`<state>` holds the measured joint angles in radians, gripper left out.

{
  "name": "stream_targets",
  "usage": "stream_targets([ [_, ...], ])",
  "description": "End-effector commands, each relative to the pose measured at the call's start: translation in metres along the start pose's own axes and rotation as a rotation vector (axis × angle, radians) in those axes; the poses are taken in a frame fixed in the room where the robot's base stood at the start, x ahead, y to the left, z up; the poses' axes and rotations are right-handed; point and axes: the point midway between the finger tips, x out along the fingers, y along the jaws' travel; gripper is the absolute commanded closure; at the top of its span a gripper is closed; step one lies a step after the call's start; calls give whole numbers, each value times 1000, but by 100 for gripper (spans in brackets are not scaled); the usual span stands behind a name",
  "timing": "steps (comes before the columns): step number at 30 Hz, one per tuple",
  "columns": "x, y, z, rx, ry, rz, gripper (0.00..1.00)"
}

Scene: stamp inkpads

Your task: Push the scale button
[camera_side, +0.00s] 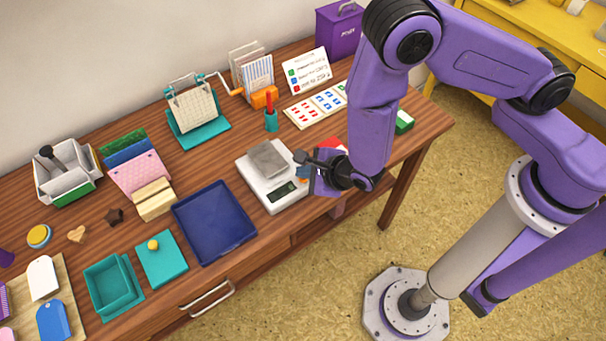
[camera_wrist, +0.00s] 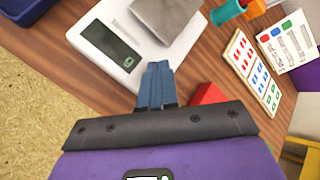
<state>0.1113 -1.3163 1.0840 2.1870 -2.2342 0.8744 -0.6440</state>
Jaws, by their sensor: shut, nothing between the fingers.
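The white scale (camera_side: 261,187) stands on the wooden table, with a grey square slab (camera_side: 268,158) on top and a dark display (camera_side: 283,191) at its front. In the wrist view the scale (camera_wrist: 146,50) fills the upper middle, its display (camera_wrist: 112,45) showing a digit. My gripper (camera_side: 303,168) is at the scale's right front side. In the wrist view its blue fingertips (camera_wrist: 158,70) are together with nothing between them, over the scale's edge beside the display. I see no button; the fingers may cover it. I cannot tell whether the fingertips touch the scale.
A dark blue tray (camera_side: 214,222) lies left of the scale. A red object (camera_side: 332,145) is just behind my gripper, and it also shows in the wrist view (camera_wrist: 207,94). A teal holder (camera_side: 271,121) and a card with red and blue marks (camera_side: 315,106) are behind.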

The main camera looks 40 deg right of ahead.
Motion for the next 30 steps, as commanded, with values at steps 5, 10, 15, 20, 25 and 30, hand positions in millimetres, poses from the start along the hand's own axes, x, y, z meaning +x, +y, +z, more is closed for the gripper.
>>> stream_targets([
  [5,1,1,-1,0,0,0,100],
  [10,1,1,-1,1,0,0,100],
  [15,-1,-1,1,1,-1,0,100],
  [20,-5,-4,4,2,-1,0,100],
  [25,-5,-4,4,1,0,0,100],
  [30,-7,-5,6,2,-1,0,100],
])
